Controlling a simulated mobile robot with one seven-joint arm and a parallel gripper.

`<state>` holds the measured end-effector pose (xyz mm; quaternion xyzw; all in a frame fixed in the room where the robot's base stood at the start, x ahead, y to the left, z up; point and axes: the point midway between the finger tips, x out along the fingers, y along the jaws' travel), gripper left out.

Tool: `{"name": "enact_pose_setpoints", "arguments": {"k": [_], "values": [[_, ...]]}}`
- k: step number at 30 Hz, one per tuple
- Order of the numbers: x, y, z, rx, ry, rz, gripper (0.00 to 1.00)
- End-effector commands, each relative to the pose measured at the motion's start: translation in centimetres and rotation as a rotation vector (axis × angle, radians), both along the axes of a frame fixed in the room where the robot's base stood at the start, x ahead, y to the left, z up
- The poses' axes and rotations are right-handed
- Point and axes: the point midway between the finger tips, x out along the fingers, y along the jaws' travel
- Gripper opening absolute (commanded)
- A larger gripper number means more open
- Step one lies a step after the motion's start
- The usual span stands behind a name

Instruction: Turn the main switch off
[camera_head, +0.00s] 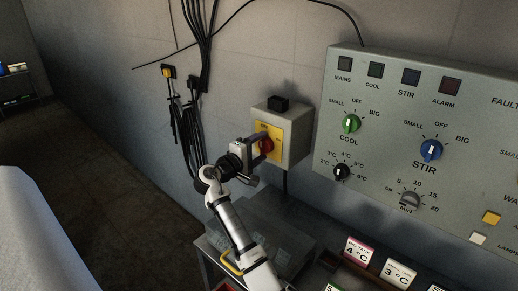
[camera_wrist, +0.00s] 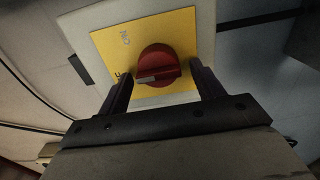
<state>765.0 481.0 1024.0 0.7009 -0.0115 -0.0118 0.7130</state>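The main switch is a red rotary knob (camera_wrist: 158,64) on a yellow plate (camera_wrist: 180,30), on the front of a grey box on the wall. In the head view the red knob (camera_head: 266,145) is partly covered by my gripper (camera_head: 258,147). In the wrist view my gripper (camera_wrist: 162,88) is open, with one dark finger on each side of the knob's lower part. I see gaps beside the knob; contact is not visible. The knob's white mark points left, towards a label partly hidden by the left finger. Another small label sits at the plate's upper left.
A grey control panel (camera_head: 330,165) with lamps and knobs is right of the switch box (camera_head: 297,130). Black cables (camera_head: 195,110) hang on the wall to the left. Small label cards (camera_head: 358,251) stand below the panel. The floor at left is open.

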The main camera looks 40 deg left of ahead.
Motion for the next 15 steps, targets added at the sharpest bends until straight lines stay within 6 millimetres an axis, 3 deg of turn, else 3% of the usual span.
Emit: {"name": "enact_pose_setpoints", "arguments": {"k": [8,15], "values": [[-0.4,0.0,0.0,0.002,-0.001,0.000,0.67],[-4.4,0.2,-0.4,0.003,0.000,0.003,0.67]]}}
